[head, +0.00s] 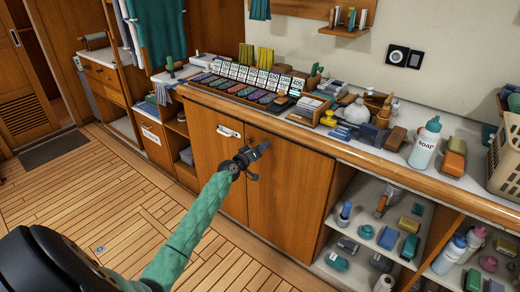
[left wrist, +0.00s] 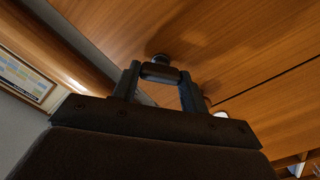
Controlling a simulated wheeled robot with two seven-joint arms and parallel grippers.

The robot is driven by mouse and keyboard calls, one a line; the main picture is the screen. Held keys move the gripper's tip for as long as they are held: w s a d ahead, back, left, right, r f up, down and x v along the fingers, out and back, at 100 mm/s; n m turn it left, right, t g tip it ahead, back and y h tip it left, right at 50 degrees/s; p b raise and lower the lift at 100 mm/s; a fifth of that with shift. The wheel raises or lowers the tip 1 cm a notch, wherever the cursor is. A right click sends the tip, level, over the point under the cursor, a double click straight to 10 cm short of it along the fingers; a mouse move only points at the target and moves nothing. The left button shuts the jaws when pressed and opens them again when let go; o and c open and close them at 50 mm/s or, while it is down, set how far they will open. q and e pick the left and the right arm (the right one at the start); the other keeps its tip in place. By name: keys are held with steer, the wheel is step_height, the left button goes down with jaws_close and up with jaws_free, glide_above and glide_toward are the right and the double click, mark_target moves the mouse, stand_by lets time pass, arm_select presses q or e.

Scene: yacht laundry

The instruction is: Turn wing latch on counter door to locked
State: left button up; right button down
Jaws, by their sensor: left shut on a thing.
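The counter door (head: 285,195) is a brown wooden panel under the counter, and it looks closed. My left gripper (head: 256,155) is at its upper part, with the green-sleeved arm reaching up from the lower left. In the left wrist view, the two fingers of my left gripper (left wrist: 160,84) are shut on the dark wing latch (left wrist: 160,71), one on each side. Its round base meets the wood of the door (left wrist: 235,45). In the head view the gripper largely hides the latch, and I cannot tell whether it is locked. My right gripper is not in view.
A white handle or plate (head: 229,131) is on the neighbouring door (head: 212,155), left of my gripper. The counter edge (head: 300,127) overhangs the doors. Open shelves (head: 365,222) with bottles and boxes stand to the right. The plank floor (head: 90,205) is clear.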

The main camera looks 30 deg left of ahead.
arm_select(q)
steer(key=n+p, duration=0.1)
steer(key=n, duration=0.8)
steer(key=shift+a+f+p, duration=0.1)
steer(key=shift+p, duration=0.2)
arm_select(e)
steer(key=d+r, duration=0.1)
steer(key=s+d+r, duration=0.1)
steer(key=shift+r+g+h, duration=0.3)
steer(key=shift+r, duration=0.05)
arm_select(q)
steer(key=shift+n, duration=0.4)
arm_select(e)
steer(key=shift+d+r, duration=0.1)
arm_select(q)
steer(key=o, duration=1)
